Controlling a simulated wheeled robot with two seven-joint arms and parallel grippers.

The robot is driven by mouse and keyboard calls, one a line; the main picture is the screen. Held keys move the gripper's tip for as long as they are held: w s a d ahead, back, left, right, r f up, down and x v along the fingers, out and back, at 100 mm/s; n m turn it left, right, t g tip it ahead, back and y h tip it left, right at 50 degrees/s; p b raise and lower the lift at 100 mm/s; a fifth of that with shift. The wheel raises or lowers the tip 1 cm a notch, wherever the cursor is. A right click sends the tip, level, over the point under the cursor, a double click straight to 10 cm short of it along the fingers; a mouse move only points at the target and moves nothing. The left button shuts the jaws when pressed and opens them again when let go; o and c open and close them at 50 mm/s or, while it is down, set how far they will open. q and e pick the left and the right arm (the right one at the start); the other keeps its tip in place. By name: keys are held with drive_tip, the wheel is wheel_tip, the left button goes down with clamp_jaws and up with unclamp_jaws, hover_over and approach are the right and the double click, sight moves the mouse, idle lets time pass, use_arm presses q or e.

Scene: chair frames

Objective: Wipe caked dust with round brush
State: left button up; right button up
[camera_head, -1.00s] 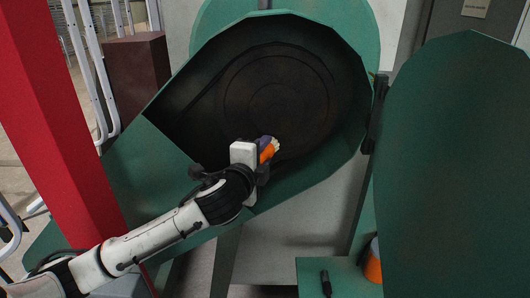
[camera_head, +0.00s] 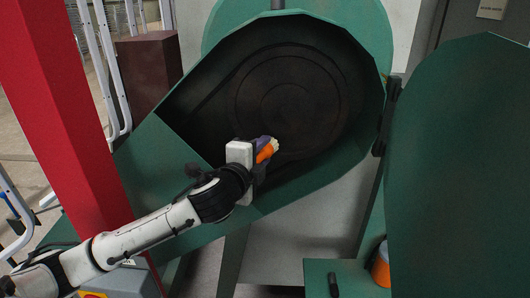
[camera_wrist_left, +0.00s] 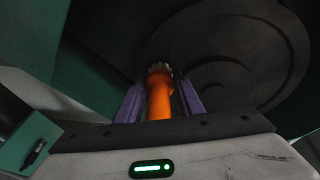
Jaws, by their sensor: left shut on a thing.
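The round brush (camera_head: 266,151) has an orange handle and pale bristles. My left gripper (camera_head: 262,146) is shut on its handle, with the bristle end pointing right toward the inside of the green housing (camera_head: 160,165). In the left wrist view the brush (camera_wrist_left: 160,95) stands between the two purple fingers of the left gripper (camera_wrist_left: 160,98), bristles toward the dark disc. The dark, brown-stained round disc (camera_head: 290,100) sits inside the open housing. I cannot tell whether the bristles touch it. No separate caked dust patch can be made out. My right gripper is not in view.
The open green cover (camera_head: 460,170) stands at the right. A red post (camera_head: 65,110) rises at the left, in front of a brown block (camera_head: 148,72). An orange object (camera_head: 381,268) and a small black item (camera_head: 333,284) are on the green ledge at lower right.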

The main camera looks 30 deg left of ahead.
use_arm(q)
drive_tip(key=shift+s+a, duration=0.45)
drive_tip(key=shift+a, duration=0.3)
drive_tip(key=shift+s+d, duration=0.55)
drive_tip(key=shift+s, duration=0.3)
drive_tip(key=shift+s+d, duration=0.5)
drive_tip(key=shift+s, duration=0.35)
drive_tip(key=shift+s+d, duration=0.55)
drive_tip(key=shift+s, duration=0.3)
drive_tip(key=shift+s+d, duration=0.4)
drive_tip(key=shift+s, duration=0.25)
drive_tip(key=shift+s+d, duration=0.4)
drive_tip(key=shift+s, duration=0.2)
